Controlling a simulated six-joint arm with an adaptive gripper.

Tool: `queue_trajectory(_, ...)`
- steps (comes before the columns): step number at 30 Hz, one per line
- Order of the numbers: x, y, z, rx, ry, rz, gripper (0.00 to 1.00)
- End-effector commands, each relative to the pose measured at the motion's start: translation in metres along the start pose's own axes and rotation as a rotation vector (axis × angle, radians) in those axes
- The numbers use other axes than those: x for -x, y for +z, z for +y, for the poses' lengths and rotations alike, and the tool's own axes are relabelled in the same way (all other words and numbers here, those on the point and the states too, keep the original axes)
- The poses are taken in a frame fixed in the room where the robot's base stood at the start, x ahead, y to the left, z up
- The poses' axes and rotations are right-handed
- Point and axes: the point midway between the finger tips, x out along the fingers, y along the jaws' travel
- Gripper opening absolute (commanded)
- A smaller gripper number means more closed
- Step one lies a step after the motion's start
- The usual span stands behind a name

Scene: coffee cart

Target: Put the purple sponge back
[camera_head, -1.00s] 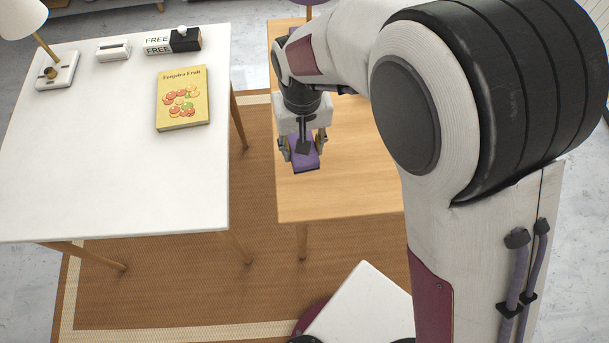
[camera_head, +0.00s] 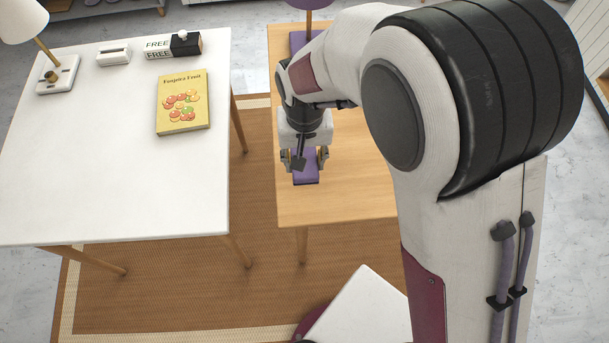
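The purple sponge (camera_head: 306,174) is a small block with a dark lower edge, over the wooden table (camera_head: 330,200) near its left edge. My gripper (camera_head: 305,161) points down with one finger on each side of the sponge and is shut on it. The sponge looks level and lies low, at or just above the tabletop; I cannot tell whether it touches. The gripper's body hides the sponge's far part.
A white table (camera_head: 110,190) at left holds a yellow fruit book (camera_head: 183,103), a black-and-white FREE box (camera_head: 172,46), a small white holder (camera_head: 114,55) and a lamp (camera_head: 57,75). A purple object (camera_head: 298,40) stands at the wooden table's far end. The wooden table's front is clear.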

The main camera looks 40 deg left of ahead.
Motion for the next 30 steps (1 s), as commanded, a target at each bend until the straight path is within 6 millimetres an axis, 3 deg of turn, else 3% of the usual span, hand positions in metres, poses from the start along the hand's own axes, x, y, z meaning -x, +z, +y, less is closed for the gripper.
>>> queue_trajectory(9, -0.039, 0.001, 0.000, 0.000, 0.001, -0.002, 0.16)
queue_trajectory(23, -0.044, 0.000, 0.000, 0.000, 0.000, 0.000, 0.16)
queue_trajectory(30, -0.062, 0.001, 0.000, 0.000, 0.001, -0.002, 0.16)
